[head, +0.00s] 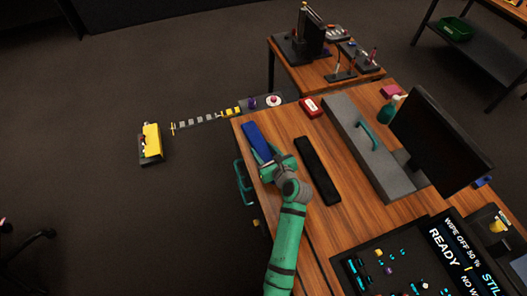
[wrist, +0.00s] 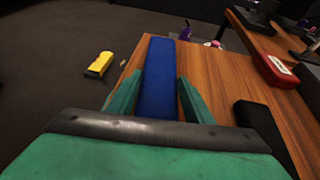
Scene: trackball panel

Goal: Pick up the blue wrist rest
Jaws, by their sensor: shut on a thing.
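The blue wrist rest (head: 257,141) is a long blue bar near the left edge of the wooden desk in the head view. It also shows in the wrist view (wrist: 158,75), running away from me between the two green fingers. My gripper (head: 266,166) is at its near end, with the fingers on either side of it. In the wrist view my gripper (wrist: 157,98) is shut on the wrist rest. The near end of the rest is hidden by the gripper body. I cannot tell whether the rest is clear of the desk.
A black bar (head: 317,170) lies to the right of my gripper. Beyond it stand a long grey box (head: 352,125) with a teal handle and a dark monitor (head: 440,127). A red box (head: 311,107) is at the desk's far edge. Open floor lies left of the desk.

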